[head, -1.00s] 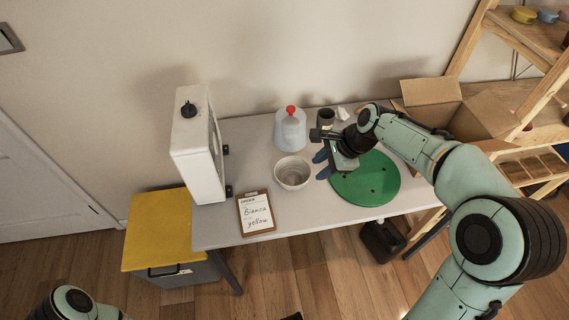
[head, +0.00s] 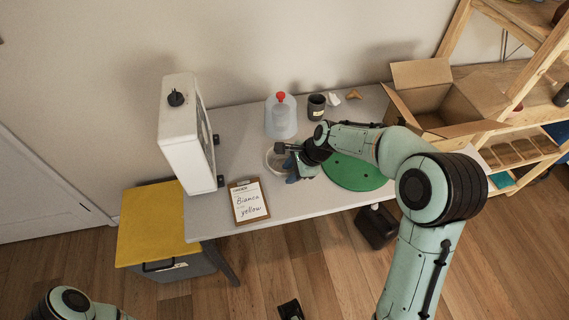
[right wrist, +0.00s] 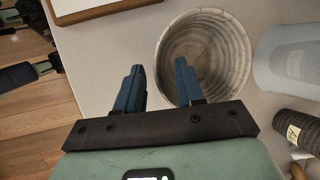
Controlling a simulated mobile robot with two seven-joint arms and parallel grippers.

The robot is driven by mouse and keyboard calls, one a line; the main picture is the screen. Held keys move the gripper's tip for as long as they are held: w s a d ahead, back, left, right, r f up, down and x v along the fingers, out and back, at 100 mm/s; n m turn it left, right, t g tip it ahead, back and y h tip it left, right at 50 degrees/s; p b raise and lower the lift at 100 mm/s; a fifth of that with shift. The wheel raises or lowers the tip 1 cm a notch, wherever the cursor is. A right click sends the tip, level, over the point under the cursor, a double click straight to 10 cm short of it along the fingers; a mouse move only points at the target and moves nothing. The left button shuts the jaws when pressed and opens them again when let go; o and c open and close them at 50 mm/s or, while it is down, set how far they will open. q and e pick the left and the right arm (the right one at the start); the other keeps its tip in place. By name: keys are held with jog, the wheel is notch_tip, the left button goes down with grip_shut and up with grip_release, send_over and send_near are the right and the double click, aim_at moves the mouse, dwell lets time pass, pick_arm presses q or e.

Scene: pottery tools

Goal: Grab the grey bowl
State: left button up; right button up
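The grey bowl (head: 273,160) stands on the table, partly hidden behind my right gripper (head: 291,172) in the head view. In the right wrist view the round, ridged bowl (right wrist: 215,48) lies ahead and to the right of centre. My right gripper (right wrist: 158,70) is open, with two blue fingers and nothing held. In that view its right finger overlaps the bowl's near left rim and its left finger is outside the bowl. I cannot tell whether it touches. A dark part at the bottom edge may be my left gripper (head: 290,310); its fingers are not visible.
A clipboard (head: 248,201) lies left of the bowl, beside a white box-like device (head: 185,140). A red-capped bottle (head: 281,118) and a dark cup (head: 316,106) stand behind. A green disc (head: 355,174) lies right, under my arm. A cardboard box (head: 430,100) is at the back right.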

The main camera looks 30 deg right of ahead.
jog(key=shift+f, duration=0.2)
grip_shut()
jog(key=shift+r, duration=0.1)
